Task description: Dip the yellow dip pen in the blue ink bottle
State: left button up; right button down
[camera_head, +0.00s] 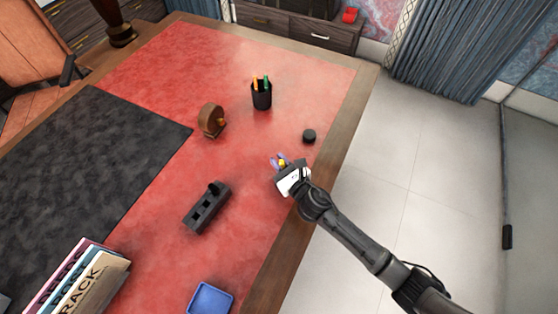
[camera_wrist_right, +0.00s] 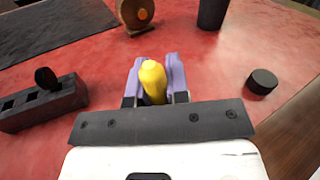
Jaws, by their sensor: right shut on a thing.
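My right gripper (camera_head: 281,163) is over the right side of the red desk top, with its purple fingers shut on the yellow dip pen (camera_head: 282,163). In the right wrist view the pen's rounded yellow end (camera_wrist_right: 153,78) shows between the fingers; the rest of it is hidden. No bottle shows clear blue. A dark block with square openings (camera_head: 203,213) sits left of and nearer than the gripper, with a black knob-like piece (camera_head: 215,187) at its far end. A small black round piece (camera_head: 309,136) lies just beyond the gripper to the right. My left gripper is out of view.
A black pen cup (camera_head: 262,99) with orange and green pens stands beyond the gripper. A round wooden piece (camera_head: 208,122) stands left of it. A blue tray (camera_head: 211,299) and several books (camera_head: 85,281) are at the near edge. Red leather between them is clear.

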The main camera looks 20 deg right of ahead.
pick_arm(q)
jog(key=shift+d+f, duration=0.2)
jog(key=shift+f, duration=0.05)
pick_arm(e)
jog(key=shift+f, duration=0.35)
pick_arm(q)
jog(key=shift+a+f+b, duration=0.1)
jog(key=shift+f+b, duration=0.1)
jog(key=shift+b, duration=0.2)
pick_arm(e)
jog(key=shift+f, duration=0.2)
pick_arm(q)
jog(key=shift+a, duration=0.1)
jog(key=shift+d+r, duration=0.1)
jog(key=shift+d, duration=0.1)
pick_arm(e)
jog(key=shift+f, duration=0.1)
dwell(0.3)
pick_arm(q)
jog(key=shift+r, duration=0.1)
